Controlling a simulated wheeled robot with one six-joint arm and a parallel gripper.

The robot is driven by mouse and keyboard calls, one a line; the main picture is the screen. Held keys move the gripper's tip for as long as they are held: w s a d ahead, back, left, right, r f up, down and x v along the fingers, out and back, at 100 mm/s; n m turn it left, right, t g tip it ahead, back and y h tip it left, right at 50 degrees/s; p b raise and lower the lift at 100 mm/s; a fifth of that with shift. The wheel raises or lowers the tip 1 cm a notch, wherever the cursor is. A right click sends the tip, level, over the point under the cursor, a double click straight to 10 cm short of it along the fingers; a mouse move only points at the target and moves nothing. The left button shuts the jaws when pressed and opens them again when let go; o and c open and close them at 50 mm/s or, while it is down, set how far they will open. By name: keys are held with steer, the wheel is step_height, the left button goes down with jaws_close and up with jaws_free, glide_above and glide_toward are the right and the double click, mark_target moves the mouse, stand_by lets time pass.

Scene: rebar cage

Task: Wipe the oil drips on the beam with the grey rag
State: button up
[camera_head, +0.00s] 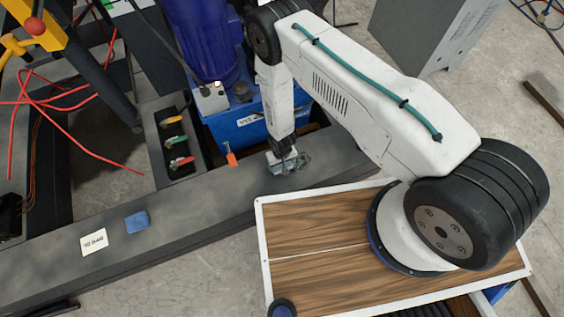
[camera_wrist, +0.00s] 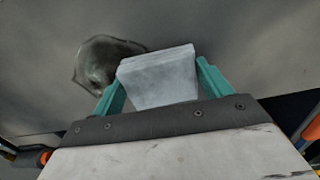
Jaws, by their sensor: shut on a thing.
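The grey rag (camera_wrist: 158,78) is a pale folded block between the teal fingers of my gripper (camera_wrist: 160,85) in the wrist view. In the head view my gripper (camera_head: 284,152) is low over the dark grey beam (camera_head: 195,212), with the rag (camera_head: 275,164) at or very near its surface. A dark, glossy oil patch (camera_wrist: 102,62) lies on the beam just beside the rag, partly hidden behind it and a finger. The patch also shows in the head view (camera_head: 304,159), to the right of the rag. Whether the rag touches the beam is unclear.
A blue cloth (camera_head: 137,221) and a white card (camera_head: 94,242) lie on the beam's left part. An orange-handled tool (camera_head: 231,157) is left of my gripper. Behind stand a tray of coloured clips (camera_head: 176,145) and a blue machine (camera_head: 235,128). Red cables (camera_head: 50,100) hang at left.

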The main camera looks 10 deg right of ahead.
steer(key=shift+d+r, duration=0.15)
steer(key=shift+r, duration=3.45)
